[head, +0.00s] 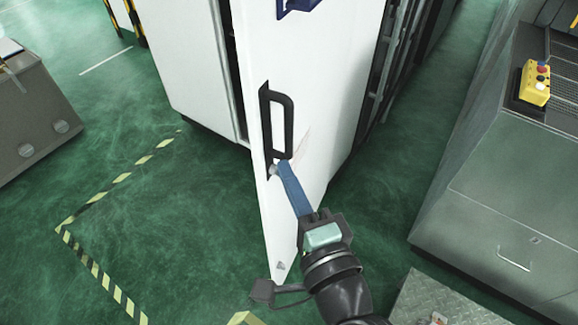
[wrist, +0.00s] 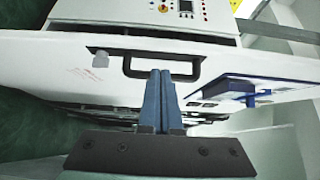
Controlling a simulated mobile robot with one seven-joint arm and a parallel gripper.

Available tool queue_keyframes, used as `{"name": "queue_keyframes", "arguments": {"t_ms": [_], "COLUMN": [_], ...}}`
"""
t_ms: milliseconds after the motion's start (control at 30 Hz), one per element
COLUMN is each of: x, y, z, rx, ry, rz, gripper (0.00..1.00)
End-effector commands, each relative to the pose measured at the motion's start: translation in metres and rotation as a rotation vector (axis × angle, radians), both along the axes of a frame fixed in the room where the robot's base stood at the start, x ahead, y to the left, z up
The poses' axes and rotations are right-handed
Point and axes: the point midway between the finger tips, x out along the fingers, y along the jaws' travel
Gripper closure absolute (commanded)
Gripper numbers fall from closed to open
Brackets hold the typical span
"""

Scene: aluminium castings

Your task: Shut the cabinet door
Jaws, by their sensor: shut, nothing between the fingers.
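The white cabinet door (head: 325,70) stands open in the head view, its free edge swung out from the white cabinet body (head: 190,65), with a dark gap between them. A black bar handle (head: 287,130) sits near the free edge, with a small grey knob (head: 272,170) below it. My gripper (head: 284,166) is shut and empty, its blue fingertips at the lower end of the handle. In the wrist view, the fingers (wrist: 160,75) point at the handle (wrist: 190,76). I cannot tell whether they touch it or the door. The knob (wrist: 100,60) is beside them.
A grey machine (head: 500,190) with a yellow button box (head: 535,83) stands at the right. A grey cabinet (head: 35,115) stands at the left. Green floor (head: 150,210) with striped tape is clear in front of the cabinet. A metal plate (head: 440,300) lies at the lower right.

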Motion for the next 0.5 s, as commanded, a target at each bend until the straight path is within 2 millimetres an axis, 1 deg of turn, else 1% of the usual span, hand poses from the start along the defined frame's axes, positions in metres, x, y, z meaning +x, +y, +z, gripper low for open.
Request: {"name": "queue_keyframes", "arguments": {"t_ms": [33,200,333,500], "x": [0.011,0.040,0.055,0.065], "y": [0.004,0.014,0.019,0.022], "z": [0.005,0.004,0.003,0.001], "rx": [0.001,-0.002,-0.001,-0.002], "ry": [-0.002,-0.002,-0.001,-0.001], "rz": [0.003,0.002,0.001,-0.001], "gripper": [1.00,1.00,1.00,1.00]}}
